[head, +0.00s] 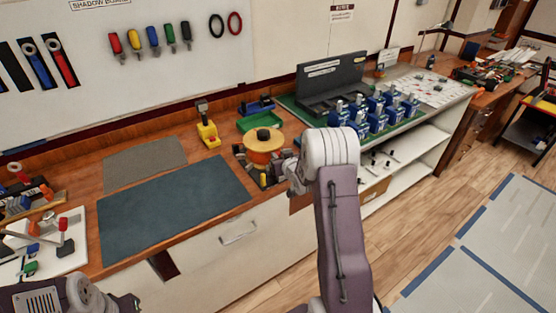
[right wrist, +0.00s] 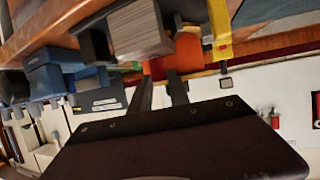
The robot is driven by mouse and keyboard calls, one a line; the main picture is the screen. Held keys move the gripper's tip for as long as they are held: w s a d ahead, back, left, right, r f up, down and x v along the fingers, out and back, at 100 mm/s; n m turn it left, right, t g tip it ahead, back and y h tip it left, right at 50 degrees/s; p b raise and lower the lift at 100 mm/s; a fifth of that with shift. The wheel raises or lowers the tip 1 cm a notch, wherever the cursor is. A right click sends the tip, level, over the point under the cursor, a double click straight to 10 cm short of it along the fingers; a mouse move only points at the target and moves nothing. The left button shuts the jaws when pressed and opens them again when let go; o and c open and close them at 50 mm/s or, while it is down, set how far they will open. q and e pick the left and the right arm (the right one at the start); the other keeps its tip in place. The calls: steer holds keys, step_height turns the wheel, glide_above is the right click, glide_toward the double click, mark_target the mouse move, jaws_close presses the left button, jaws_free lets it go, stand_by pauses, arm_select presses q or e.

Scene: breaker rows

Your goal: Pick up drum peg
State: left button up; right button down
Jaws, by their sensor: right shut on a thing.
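An orange drum (head: 264,148) with a yellowish top and a dark centre stands among grey and dark blocks at the counter's front edge. My right gripper (head: 283,178) is at the drum's near right side, mostly hidden behind its own wrist. In the right wrist view, its two dark fingers (right wrist: 160,88) point at the orange drum (right wrist: 182,55). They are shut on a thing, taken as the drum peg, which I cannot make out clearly. My left gripper (head: 124,303) is low at the bottom left, away from the drum; its jaws are unclear.
A dark blue-grey mat (head: 170,207) lies left of the drum. A yellow stand (head: 208,134) and a green tray (head: 260,121) are behind it. Several blue breakers (head: 378,115) stand to the right. A grey block (right wrist: 138,32) is close to the right fingers.

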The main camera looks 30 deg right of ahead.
step_height(320, 180, up, 7)
steer(key=s+a+b, duration=0.3)
steer(key=s+b, duration=0.4)
steer(key=s, duration=1)
steer(key=shift+s+a, duration=0.15)
steer(key=shift+s, duration=0.2)
